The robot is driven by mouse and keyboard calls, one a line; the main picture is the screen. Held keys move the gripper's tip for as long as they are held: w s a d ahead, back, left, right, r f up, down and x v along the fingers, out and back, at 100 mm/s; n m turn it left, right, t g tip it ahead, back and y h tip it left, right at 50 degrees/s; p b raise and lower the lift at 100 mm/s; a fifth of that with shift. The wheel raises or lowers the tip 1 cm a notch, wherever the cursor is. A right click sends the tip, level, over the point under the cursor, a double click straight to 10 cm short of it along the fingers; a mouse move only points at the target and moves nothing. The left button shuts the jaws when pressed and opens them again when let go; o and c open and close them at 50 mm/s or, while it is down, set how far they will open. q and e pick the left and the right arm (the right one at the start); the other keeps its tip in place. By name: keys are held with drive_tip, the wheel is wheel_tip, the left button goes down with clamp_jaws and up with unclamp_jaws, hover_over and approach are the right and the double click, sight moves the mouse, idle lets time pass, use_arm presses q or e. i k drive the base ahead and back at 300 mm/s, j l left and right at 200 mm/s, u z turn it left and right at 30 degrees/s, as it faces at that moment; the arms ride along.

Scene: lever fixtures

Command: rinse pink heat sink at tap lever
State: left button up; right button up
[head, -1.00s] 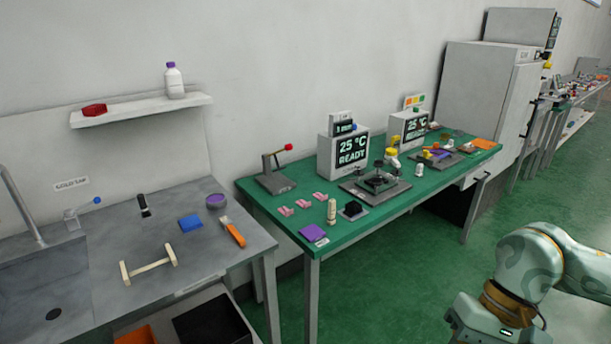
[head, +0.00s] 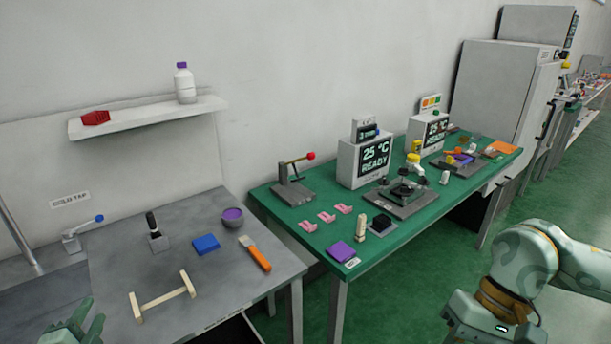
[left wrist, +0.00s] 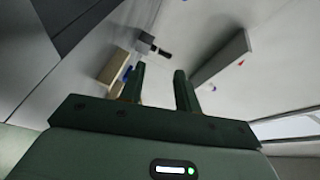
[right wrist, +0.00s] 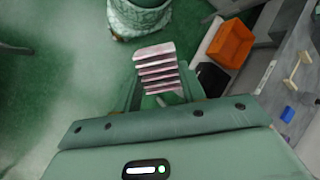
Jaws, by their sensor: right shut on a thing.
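The tap lever (head: 85,231) has a blue knob and stands at the back left of the grey counter, under a cold tap label (head: 70,200). The grey spout pipe (head: 18,236) rises at the left edge. The pink heat sink (right wrist: 158,70), a finned block, is held in my shut right gripper (right wrist: 160,98), over green floor in the right wrist view. My left gripper (head: 72,330) enters at lower left, in front of the lever. Its fingers are apart and empty in the left wrist view (left wrist: 160,85).
The counter holds a wooden handle frame (head: 163,298), a black-handled tool (head: 155,230), a blue block (head: 206,244), a purple bowl (head: 232,218) and an orange brush (head: 257,256). A green table (head: 290,215) at right carries several instruments and small pink parts. A shelf (head: 150,117) hangs above.

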sight(67, 233)
drive_tip(key=i+j, duration=0.35)
drive_tip(key=j, duration=0.15)
drive_tip(key=i+j, duration=0.35)
drive_tip(key=j, duration=0.15)
